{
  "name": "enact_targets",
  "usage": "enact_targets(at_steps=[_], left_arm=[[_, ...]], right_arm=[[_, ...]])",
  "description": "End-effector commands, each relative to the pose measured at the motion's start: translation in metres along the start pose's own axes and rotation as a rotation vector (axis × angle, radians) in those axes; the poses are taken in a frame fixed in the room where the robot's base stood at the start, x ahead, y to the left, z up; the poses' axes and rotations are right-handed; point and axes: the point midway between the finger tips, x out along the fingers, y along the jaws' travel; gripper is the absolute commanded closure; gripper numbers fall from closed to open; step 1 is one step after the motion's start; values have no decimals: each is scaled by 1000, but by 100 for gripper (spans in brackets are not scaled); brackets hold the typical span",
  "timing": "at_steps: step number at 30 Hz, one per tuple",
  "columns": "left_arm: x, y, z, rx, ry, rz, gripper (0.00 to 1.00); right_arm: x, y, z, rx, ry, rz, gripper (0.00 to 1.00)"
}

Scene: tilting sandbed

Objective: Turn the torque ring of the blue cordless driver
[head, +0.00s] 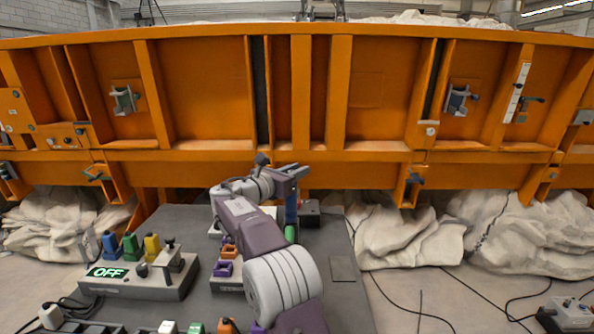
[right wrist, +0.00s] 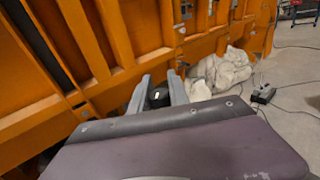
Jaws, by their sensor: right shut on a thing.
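The blue cordless driver (head: 291,206) stands on the dark grey table, mostly hidden behind my right arm; a blue upright strip of it shows. My right gripper (head: 298,171) is at the top of this blue part, its grey fingers reaching to the right. In the right wrist view the two fingers of the right gripper (right wrist: 160,92) stand on either side of a dark rounded part (right wrist: 158,98). The gripper is shut on it. I cannot make out the torque ring itself or its setting. My left gripper is not in view.
A grey control box (head: 140,275) with a lit "OFF" sign stands at left, with blue, green and yellow blocks behind it. A small black box (head: 310,213) is right of the driver. The orange sandbed wall (head: 200,90) rises behind the table (head: 345,305). White sacks (head: 405,235) lie beyond.

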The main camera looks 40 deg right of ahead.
Motion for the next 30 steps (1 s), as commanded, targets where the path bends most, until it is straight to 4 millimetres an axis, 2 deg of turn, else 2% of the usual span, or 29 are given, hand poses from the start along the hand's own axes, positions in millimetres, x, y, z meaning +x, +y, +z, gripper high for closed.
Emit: enact_targets(at_steps=[2,3,5,15,17,24,30], left_arm=[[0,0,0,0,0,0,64],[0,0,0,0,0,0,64],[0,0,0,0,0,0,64],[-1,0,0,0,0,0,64],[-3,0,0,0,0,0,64],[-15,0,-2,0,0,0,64],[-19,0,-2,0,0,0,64]], right_arm=[[0,0,-1,0,2,0,100],[0,0,-1,0,2,1,70],[0,0,-1,0,2,1,56],[-4,1,0,0,1,3,56],[-13,1,1,-1,2,3,56],[-66,1,2,-2,2,5,56],[-89,1,0,0,2,2,56]])
